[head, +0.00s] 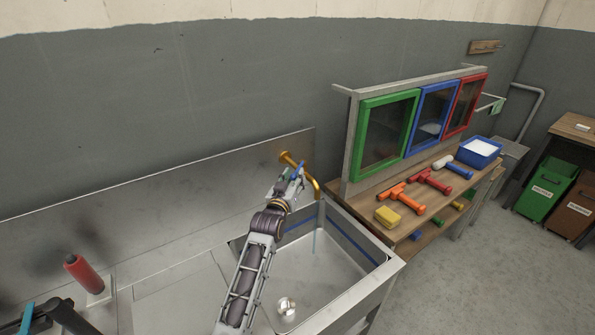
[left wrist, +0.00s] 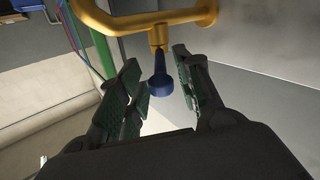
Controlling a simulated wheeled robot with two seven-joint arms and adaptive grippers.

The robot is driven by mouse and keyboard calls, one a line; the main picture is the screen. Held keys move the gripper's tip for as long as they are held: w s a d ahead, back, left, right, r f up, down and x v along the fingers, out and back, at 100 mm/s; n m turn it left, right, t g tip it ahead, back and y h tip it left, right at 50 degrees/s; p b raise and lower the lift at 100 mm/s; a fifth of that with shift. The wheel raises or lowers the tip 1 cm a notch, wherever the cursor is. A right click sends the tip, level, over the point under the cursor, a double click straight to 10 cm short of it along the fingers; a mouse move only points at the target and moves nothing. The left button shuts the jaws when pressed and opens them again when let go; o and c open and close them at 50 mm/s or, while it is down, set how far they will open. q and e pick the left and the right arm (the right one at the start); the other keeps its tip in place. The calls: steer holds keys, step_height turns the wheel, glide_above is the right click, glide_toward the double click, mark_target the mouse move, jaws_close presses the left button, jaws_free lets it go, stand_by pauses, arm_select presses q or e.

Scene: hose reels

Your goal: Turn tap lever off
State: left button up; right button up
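The brass tap (head: 306,174) sticks out from the steel back wall above the sink. Its blue lever (head: 297,169) shows beside my left gripper (head: 288,178). In the left wrist view, the yellow tap pipe (left wrist: 140,20) crosses the top and the blue lever (left wrist: 158,82) hangs from it towards me. My left gripper (left wrist: 156,70) is open, with one finger on each side of the lever and a visible gap on both sides. A thin bluish stream (head: 314,240) shows below the spout in the sink. My right gripper is out of view.
The steel sink basin (head: 340,262) lies under my left arm, with a drain (head: 286,306) in its floor. A red bottle-like object (head: 84,273) stands on the left counter. A wooden bench (head: 420,213) to the right holds tools and a blue bin (head: 478,154).

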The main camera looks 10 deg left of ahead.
mark_target(298, 169)
arm_select(q)
steer(key=shift+w+d, duration=0.15)
steer(key=shift+w, duration=1.95)
steer(key=shift+c, duration=0.4)
jaws_close()
